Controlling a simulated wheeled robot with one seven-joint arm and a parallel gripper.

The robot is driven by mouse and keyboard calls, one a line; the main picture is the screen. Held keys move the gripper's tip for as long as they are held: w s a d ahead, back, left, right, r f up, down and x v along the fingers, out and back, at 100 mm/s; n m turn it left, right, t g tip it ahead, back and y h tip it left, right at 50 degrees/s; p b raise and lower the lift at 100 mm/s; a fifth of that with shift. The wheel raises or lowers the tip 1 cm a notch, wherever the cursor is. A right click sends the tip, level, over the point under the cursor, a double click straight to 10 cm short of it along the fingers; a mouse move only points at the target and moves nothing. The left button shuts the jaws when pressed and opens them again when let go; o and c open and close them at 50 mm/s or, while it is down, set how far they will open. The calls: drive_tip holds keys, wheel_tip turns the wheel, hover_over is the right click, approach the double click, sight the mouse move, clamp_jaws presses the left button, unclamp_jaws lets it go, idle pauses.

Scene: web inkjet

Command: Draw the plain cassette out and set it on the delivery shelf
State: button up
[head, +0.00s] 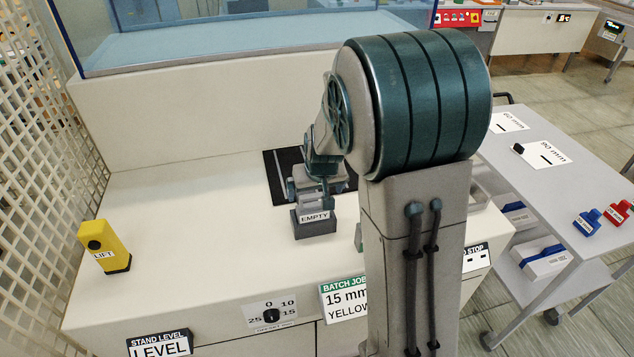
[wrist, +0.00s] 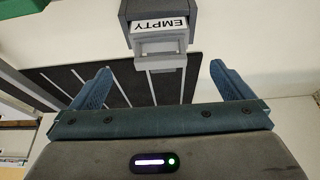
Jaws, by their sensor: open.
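A grey block labelled EMPTY (head: 314,222) stands on the pale bench at the front of a black striped panel; it also shows in the wrist view (wrist: 158,46), with a lighter grey stepped part facing me. I cannot tell whether it is the plain cassette; nothing in view is marked as such. My gripper (wrist: 160,70) is open and empty, its two blue fingers apart with the block ahead between them. In the head view my gripper (head: 318,188) is just behind the block and partly hidden by my arm. No delivery shelf is clearly identifiable.
A yellow LIFT control (head: 105,248) stands at the left beside a white lattice. A dial (head: 271,314) and signs line the front face. At right, a grey cart (head: 590,180) carries cards and red and blue items, with blue-banded boxes (head: 543,258) below.

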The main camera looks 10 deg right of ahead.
sight(313, 207)
drive_tip(key=x, duration=0.9)
drive_tip(key=shift+f, duration=0.1)
drive_tip(key=c, duration=1)
